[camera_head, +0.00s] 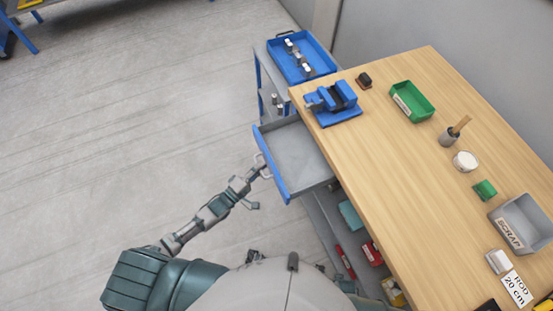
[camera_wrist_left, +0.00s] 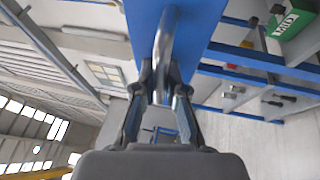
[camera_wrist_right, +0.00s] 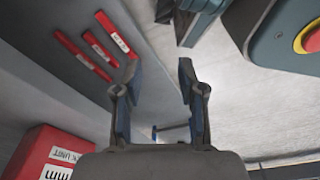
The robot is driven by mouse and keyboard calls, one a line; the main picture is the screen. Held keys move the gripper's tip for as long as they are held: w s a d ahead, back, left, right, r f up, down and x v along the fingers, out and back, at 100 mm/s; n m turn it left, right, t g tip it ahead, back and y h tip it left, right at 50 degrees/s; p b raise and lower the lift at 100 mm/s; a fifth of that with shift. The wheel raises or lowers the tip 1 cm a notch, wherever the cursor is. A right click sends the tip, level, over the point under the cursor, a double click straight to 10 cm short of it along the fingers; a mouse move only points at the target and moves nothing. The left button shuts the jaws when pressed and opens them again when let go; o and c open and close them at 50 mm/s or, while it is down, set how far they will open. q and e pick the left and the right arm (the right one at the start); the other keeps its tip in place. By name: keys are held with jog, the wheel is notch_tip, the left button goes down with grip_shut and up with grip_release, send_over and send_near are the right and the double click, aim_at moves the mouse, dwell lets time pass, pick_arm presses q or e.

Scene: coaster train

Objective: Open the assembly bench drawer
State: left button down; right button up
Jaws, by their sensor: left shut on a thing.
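The assembly bench drawer (camera_head: 297,155) is pulled out from under the wooden bench top (camera_head: 400,150). It has a blue front (camera_head: 271,165) and a grey, empty-looking inside. My left gripper (camera_head: 262,170) is at the drawer front, shut on its metal handle. In the left wrist view the handle (camera_wrist_left: 164,45) runs between the fingers (camera_wrist_left: 161,78), against the blue front. My right gripper (camera_wrist_right: 156,82) shows in the right wrist view with its fingers apart and nothing between them. In the head view I cannot make it out.
A cart with a blue tray (camera_head: 301,58) stands behind. Red boxes (camera_head: 372,253) lie on the lower shelf.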

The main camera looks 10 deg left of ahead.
pick_arm(q)
jog(key=shift+s+a+f, duration=0.25)
jog(key=shift+s+a, duration=0.65)
jog(key=shift+a, duration=0.25)
jog(key=c, duration=1.2)
grip_release()
jog(key=shift+w, duration=0.15)
jog(key=shift+a, duration=0.1)
jog(key=v, duration=1.2)
